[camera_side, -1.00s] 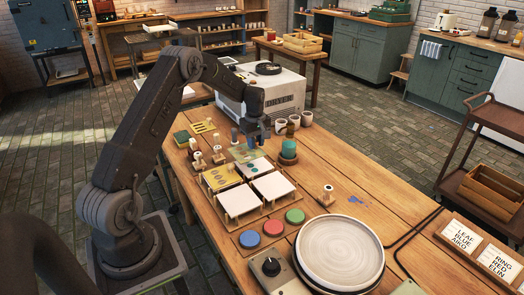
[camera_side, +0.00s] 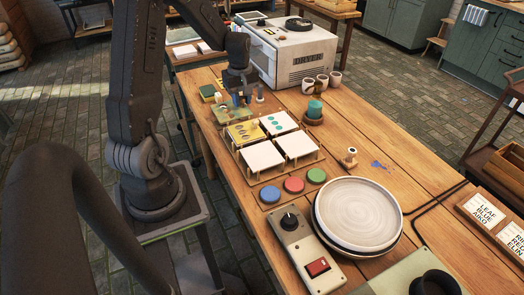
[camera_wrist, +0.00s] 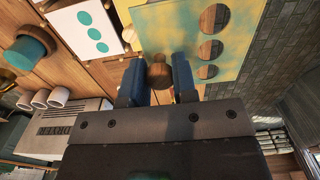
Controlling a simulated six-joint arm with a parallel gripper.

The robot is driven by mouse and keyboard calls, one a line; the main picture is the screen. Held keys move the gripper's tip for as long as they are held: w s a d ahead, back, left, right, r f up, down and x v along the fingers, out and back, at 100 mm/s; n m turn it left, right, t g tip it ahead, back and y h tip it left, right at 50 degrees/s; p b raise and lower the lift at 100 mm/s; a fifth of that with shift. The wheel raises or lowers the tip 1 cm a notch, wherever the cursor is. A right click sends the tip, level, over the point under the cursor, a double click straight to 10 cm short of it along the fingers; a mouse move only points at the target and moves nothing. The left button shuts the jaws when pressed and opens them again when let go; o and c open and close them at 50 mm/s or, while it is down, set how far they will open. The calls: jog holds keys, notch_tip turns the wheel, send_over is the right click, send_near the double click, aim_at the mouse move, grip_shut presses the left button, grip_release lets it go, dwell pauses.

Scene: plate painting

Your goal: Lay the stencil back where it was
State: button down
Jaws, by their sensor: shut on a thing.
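My gripper (camera_side: 240,88) is above the back left of the table. In the wrist view, my gripper (camera_wrist: 158,82) has its blue fingers shut on a round wooden knob (camera_wrist: 160,76). The stencil (camera_wrist: 182,28), a thin plate with yellow and teal paint stains and several round holes, extends beyond the fingers. In the side view, the stencil (camera_side: 233,113) is partly hidden under my gripper. I cannot tell whether it touches what is below. A white tile with teal dots (camera_side: 279,123) lies on a wooden stand, also in the wrist view (camera_wrist: 88,24).
Small stampers (camera_side: 260,97) and a sponge (camera_side: 208,91) stand close by. A teal pot (camera_side: 314,110), cups (camera_side: 321,80) and the dryer (camera_side: 300,55) are to the right and behind.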

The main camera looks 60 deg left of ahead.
aim_at(237, 116)
jog(key=s+d, duration=0.3)
jog(key=shift+s+d+f, duration=0.15)
jog(key=shift+s+d, duration=0.05)
jog(key=shift+d, duration=0.05)
jog(key=shift+d+f, duration=0.2)
jog(key=shift+d, duration=0.1)
jog(key=w+d+f, duration=0.2)
jog(key=w, duration=0.1)
jog(key=w+d+f, duration=0.4)
jog(key=w+d, duration=0.1)
jog(key=shift+w+f, duration=0.3)
jog(key=shift+f, duration=2)
jog(key=shift+f, duration=0.2)
jog(key=c, duration=0.9)
grip_release()
jog(key=shift+r, duration=0.1)
